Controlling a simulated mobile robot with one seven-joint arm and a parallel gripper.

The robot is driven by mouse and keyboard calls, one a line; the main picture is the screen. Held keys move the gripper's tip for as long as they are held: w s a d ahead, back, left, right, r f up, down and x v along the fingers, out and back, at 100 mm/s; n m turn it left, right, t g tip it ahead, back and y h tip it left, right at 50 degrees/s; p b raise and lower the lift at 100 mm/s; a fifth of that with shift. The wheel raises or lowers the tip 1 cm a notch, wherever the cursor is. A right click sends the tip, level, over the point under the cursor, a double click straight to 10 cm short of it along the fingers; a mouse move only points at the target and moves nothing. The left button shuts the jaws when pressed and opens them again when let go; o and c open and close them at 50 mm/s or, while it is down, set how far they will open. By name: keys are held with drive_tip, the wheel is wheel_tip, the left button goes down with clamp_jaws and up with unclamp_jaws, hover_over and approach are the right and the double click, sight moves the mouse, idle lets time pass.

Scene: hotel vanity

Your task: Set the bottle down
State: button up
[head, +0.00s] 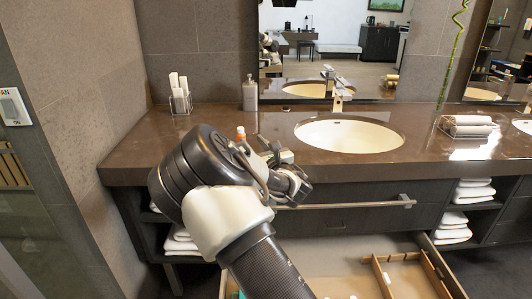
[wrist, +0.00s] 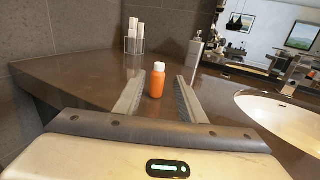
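The orange bottle (wrist: 156,82) with a white cap stands upright on the brown counter (wrist: 85,75). In the head view the bottle (head: 240,133) shows only in part, just beyond my arm, which hides its lower portion. My gripper (wrist: 163,76) is open, with one finger on each side of the bottle in the wrist view. The bottle appears nearer the left finger, and a clear gap shows on its right. No finger is seen pressing on it.
A clear holder with white rolled items (head: 180,98) and a grey dispenser (head: 250,93) stand at the back. The sink (head: 348,134) and faucet (head: 338,90) are to the right. Below, a drawer with wooden dividers (head: 402,270) is open. The left counter is clear.

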drive_tip(key=s+d+r+m+g+h, duration=0.2)
drive_tip(key=s+d+m+h, duration=0.2)
drive_tip(key=d+m, duration=0.6)
drive_tip(key=s+d+r+m+g+h, duration=0.1)
drive_tip(key=s+d+r+m+h, duration=0.2)
drive_tip(key=d+m, duration=0.6)
drive_tip(key=s+a+r+m+g, duration=0.1)
drive_tip(key=s+m+g, duration=0.3)
drive_tip(key=s+m, duration=0.6)
drive_tip(key=s+a+r+m+g, duration=0.1)
drive_tip(key=s+m+g, duration=0.3)
drive_tip(key=s+m, duration=0.7)
drive_tip(key=s+a, duration=0.1)
drive_tip(key=s, duration=1.6)
drive_tip(key=shift+s+a+m, duration=0.2)
drive_tip(key=shift+a+m, duration=0.1)
drive_tip(key=shift+a, duration=0.05)
